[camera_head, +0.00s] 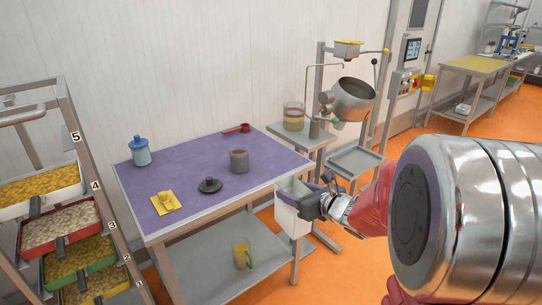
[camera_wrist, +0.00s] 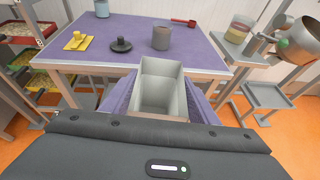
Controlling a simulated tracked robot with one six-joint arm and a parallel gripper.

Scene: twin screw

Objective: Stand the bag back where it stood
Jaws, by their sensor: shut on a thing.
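The bag (camera_head: 290,213) is white, box-shaped and open at the top. In the head view it hangs upright, or nearly so, in front of the right end of the purple-topped table (camera_head: 215,178). My gripper (camera_head: 305,197) is shut on it near its upper part. In the wrist view the bag (camera_wrist: 163,88) sits between the two purple finger pads of my gripper (camera_wrist: 162,100), and I look into its pale, seemingly empty inside. Its lower part is hidden there. I cannot tell its exact gap to the table edge.
On the table stand a blue jar (camera_head: 140,151), a yellow piece on a pad (camera_head: 164,202), a black lid (camera_head: 209,185), a grey cup (camera_head: 239,160) and a red scoop (camera_head: 238,129). A jug (camera_head: 242,253) stands on the lower shelf. The table's front right is clear. A mixer (camera_head: 352,100) stands behind.

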